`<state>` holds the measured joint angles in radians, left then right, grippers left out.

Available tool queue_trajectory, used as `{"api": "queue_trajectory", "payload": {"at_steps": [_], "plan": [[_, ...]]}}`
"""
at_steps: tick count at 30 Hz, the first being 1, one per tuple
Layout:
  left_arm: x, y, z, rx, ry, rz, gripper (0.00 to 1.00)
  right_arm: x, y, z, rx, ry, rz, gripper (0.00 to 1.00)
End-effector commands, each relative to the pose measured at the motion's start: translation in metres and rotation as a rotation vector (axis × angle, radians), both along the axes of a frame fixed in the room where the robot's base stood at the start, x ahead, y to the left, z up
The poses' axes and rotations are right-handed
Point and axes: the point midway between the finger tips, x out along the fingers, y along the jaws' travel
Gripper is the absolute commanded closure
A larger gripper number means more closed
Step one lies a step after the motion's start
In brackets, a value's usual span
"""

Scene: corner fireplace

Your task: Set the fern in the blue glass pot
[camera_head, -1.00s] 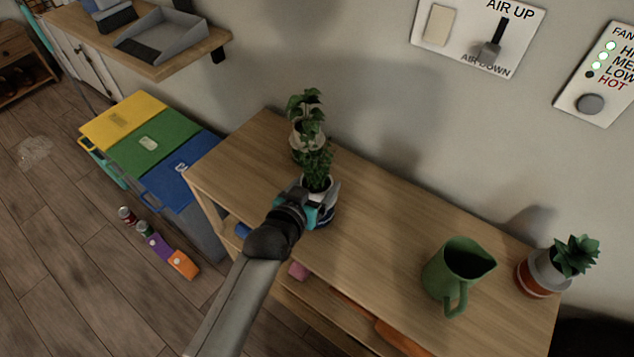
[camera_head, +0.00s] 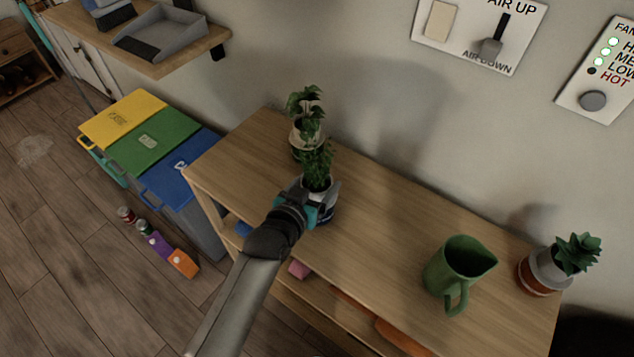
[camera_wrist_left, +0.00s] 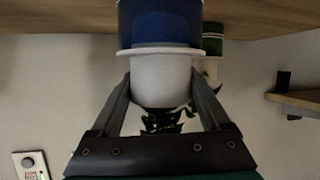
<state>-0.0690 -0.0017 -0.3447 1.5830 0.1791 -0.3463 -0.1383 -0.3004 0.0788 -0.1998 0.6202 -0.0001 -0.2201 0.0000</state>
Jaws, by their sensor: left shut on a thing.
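The fern (camera_head: 318,160), a small leafy green plant in a white inner pot (camera_wrist_left: 160,82), is upright near the front edge of the wooden table. My left gripper (camera_head: 320,195) is shut on the white pot, one finger on each side. The blue glass pot (camera_head: 325,214) stands on the table directly under and in line with the white pot. It also shows in the upside-down wrist view (camera_wrist_left: 160,22), with a pale rim between blue and white. I cannot tell how deep the white pot sits in it. My right gripper is not in view.
Another leafy plant (camera_head: 304,103) in a pale and green pot stands close behind the fern. A green jug (camera_head: 460,267) and a succulent (camera_head: 577,254) in an orange-banded pot stand to the right. The table (camera_head: 392,222) is clear between fern and jug.

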Motion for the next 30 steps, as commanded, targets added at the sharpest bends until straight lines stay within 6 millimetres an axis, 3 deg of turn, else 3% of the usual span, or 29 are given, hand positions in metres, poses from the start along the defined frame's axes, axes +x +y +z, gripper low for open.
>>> {"api": "queue_trajectory", "payload": {"at_steps": [13,14,18,30], "plan": [[0.0007,-0.0001,-0.0044,-0.002,-0.004,0.0,0.51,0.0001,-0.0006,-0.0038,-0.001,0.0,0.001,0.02],[0.0007,-0.0002,-0.004,-0.002,-0.004,0.0,0.17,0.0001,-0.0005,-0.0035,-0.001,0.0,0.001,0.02],[0.0006,-0.0001,-0.0041,-0.001,-0.003,0.0,0.01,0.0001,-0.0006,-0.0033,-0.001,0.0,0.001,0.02],[-0.0077,0.0037,-0.0016,0.0,0.001,0.0,0.0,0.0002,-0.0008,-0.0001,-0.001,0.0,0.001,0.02]]}}
